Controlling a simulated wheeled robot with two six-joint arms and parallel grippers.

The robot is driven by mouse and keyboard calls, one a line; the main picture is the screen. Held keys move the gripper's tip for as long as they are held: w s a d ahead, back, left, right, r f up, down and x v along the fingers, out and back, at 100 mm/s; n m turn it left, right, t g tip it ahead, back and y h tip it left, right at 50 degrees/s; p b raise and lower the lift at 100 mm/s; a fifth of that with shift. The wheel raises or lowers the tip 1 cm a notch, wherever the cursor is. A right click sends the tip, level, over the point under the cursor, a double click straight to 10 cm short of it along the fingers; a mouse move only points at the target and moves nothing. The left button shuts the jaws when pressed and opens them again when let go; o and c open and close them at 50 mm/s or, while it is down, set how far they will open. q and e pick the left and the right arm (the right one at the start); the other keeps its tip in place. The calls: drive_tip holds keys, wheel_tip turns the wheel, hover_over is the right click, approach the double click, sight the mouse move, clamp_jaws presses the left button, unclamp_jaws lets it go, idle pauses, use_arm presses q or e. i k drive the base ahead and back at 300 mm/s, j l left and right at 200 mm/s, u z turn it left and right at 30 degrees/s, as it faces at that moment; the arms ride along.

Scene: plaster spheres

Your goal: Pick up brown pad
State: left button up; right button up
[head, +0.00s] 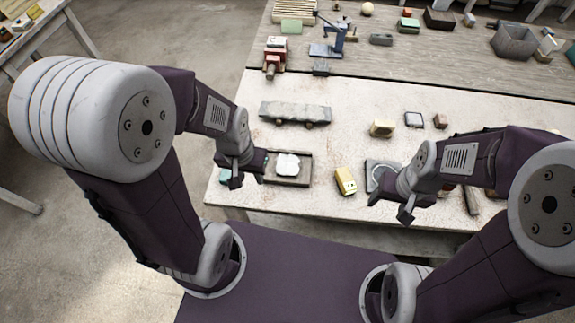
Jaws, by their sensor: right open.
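A small brown block (440,121), the clearest candidate for the brown pad, lies on the pale worktop right of centre. I cannot tell its thickness well. My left gripper (249,172) is open over the table's front left, beside a brown tray with a white piece in it, well away from the block. My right gripper (390,207) is open and empty near the table's front edge, nearer to me than the block. The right forearm covers part of the table's right front.
A pale-topped square item (414,119) lies just left of the brown block. The back holds a vise, boxes and a grey bin (513,42).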

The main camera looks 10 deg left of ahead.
sight(441, 120)
drive_tip(key=i+l+u, duration=0.1)
drive_tip(key=l+u, duration=0.2)
drive_tip(key=l, duration=0.35)
drive_tip(key=l+u, duration=0.35)
drive_tip(key=l, duration=0.35)
drive_tip(key=k+l+u, duration=0.1)
drive_tip(key=l+u, duration=0.2)
drive_tip(key=l, duration=0.35)
drive_tip(key=k+l+u, duration=0.15)
drive_tip(key=l+u, duration=0.15)
drive_tip(key=l, duration=0.35)
